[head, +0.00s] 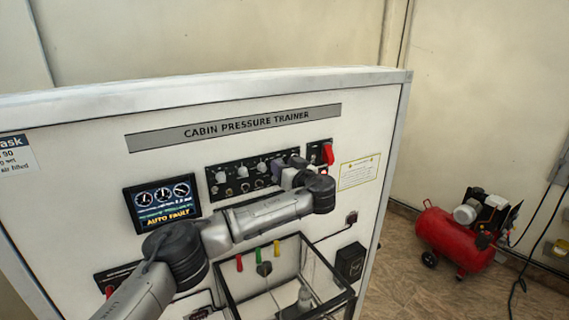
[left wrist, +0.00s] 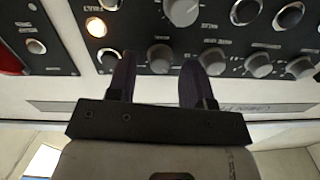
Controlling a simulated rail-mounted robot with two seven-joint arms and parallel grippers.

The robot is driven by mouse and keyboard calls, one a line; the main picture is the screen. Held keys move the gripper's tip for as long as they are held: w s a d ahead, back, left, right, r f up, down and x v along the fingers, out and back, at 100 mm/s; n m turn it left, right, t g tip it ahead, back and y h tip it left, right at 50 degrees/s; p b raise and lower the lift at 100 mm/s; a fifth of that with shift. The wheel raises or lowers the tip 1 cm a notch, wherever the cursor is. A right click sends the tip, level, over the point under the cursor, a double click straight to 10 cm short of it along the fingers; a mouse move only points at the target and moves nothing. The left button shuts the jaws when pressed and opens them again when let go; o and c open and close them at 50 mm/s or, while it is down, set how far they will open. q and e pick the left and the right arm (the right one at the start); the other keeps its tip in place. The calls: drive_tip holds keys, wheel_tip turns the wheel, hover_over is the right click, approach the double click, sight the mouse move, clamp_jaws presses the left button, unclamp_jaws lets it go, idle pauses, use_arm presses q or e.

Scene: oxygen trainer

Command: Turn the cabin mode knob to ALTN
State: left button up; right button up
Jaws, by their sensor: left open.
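The black control panel (head: 240,179) carries several pale grey knobs in rows. Its labels are too small or blurred to read, so I cannot tell which knob is the cabin mode knob. My left gripper (head: 291,168) is at the right part of this panel and covers some of it. In the left wrist view, which looks upside down, the left gripper (left wrist: 159,84) is open. Its two dark fingers stand either side of a small round knob (left wrist: 160,58), with gaps between. A larger grey knob (left wrist: 182,11) lies just beyond. My right gripper is not in view.
A display (head: 162,203) reads AUTO FAULT. A red guarded switch (head: 327,153) sits right of the gripper. Below my arm is a clear box (head: 340,279) with dark edges. A red compressor (head: 455,235) stands on the floor at right.

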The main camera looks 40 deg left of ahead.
use_arm(q)
drive_tip(key=shift+c, duration=0.2)
clamp_jaws()
drive_tip(key=shift+m+b, duration=4.9)
drive_tip(key=shift+b, duration=0.75)
